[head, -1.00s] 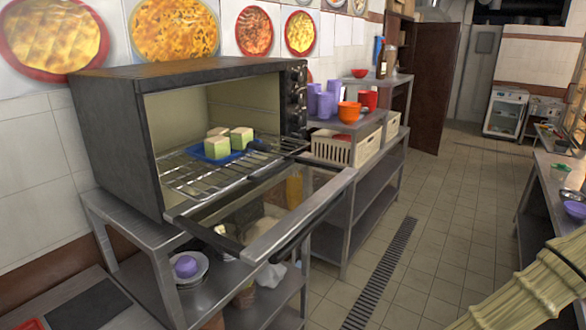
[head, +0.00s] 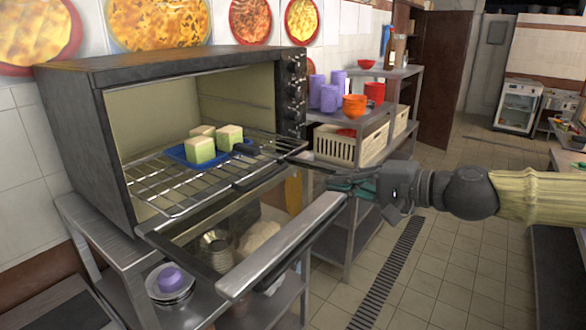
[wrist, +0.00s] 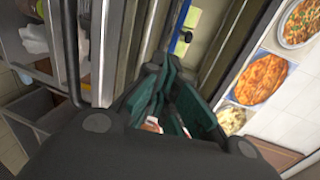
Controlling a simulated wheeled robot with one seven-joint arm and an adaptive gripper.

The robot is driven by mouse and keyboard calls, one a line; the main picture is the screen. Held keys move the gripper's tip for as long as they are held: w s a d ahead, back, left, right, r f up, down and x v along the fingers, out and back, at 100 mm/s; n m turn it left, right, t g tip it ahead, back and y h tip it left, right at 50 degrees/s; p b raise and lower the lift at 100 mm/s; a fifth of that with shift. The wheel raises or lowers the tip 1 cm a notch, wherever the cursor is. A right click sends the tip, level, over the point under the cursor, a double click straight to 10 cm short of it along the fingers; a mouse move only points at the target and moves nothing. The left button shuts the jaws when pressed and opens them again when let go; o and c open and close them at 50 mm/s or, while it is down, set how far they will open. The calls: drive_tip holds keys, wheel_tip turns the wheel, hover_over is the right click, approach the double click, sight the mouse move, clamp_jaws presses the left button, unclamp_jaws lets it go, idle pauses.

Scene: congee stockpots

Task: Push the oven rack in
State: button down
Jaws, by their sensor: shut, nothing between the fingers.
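The oven rack (head: 160,187) is a wire rack inside the dark toaster oven (head: 70,130), its front part reaching out past the opening over the lowered glass door (head: 285,245). A blue tray (head: 180,154) with a few pale green-sided blocks (head: 201,149) sits on the rack, and a dark handle-like piece lies at its right. My gripper (head: 332,184) is shut and empty, to the right of the rack's front, near the upper end of the door. In the wrist view its green fingers (wrist: 178,105) are together, with the oven beyond them.
The oven stands on a metal shelf table (head: 100,240). Beside it, another shelf holds purple cups (head: 325,95), an orange bowl (head: 354,106) and a cream basket (head: 335,146). The open door juts into the aisle. The tiled floor (head: 440,270) to the right is clear.

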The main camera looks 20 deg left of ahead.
drive_tip(key=p, duration=0.5)
approach(275, 173)
drive_tip(key=x, duration=0.4)
drive_tip(key=shift+w+a, duration=0.2)
drive_tip(key=shift+a, duration=0.15)
drive_tip(key=shift+x, duration=0.9)
drive_tip(key=shift+w+a+f, duration=0.1)
drive_tip(key=shift+a+f, duration=0.1)
drive_tip(key=shift+a, duration=0.1)
